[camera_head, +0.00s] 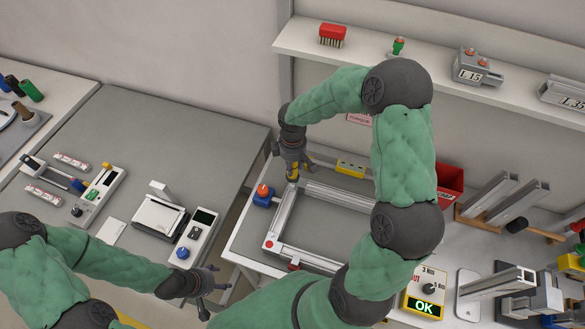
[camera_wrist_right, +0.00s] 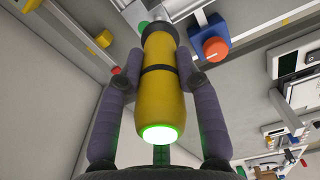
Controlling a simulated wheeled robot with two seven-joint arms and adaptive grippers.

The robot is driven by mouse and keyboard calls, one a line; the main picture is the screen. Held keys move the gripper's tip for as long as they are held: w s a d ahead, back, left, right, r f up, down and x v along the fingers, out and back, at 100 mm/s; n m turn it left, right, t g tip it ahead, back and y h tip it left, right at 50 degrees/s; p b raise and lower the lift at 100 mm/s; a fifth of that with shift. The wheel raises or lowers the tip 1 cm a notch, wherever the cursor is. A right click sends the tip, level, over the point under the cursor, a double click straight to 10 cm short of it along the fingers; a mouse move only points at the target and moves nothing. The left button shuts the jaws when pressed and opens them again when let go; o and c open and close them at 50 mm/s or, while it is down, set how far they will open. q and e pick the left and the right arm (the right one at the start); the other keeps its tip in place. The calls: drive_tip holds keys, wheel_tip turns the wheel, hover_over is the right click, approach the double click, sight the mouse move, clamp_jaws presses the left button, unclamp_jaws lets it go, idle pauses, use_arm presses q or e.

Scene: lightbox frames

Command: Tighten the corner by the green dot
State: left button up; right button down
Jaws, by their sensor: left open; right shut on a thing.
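An aluminium frame (camera_head: 283,222) lies on the light work table, part of it hidden behind my right arm. My right gripper (camera_head: 291,170) points down over the frame's far left corner. In the wrist view it is shut on a yellow driver (camera_wrist_right: 162,90), whose end near the camera glows green. The driver's tip reaches the frame, but its exact contact is hidden. A green spot (camera_wrist_right: 143,27) shows beside the tip; I cannot tell if it is the dot. A red mark (camera_head: 268,243) is at the near left corner. My left gripper (camera_head: 203,285) is open and empty, left of the table.
A blue clamp with an orange knob (camera_head: 262,195) stands beside the far left corner. A torque box (camera_head: 425,304) reads OK in green at the front right. A yellow block (camera_head: 350,167) and red bin (camera_head: 449,184) stand behind. The grey left bench (camera_head: 130,140) is clear at the back.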

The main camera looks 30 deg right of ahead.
drive_tip(key=shift+s, duration=0.1)
drive_tip(key=shift+r+p, duration=1.75)
drive_tip(key=shift+r, duration=0.75)
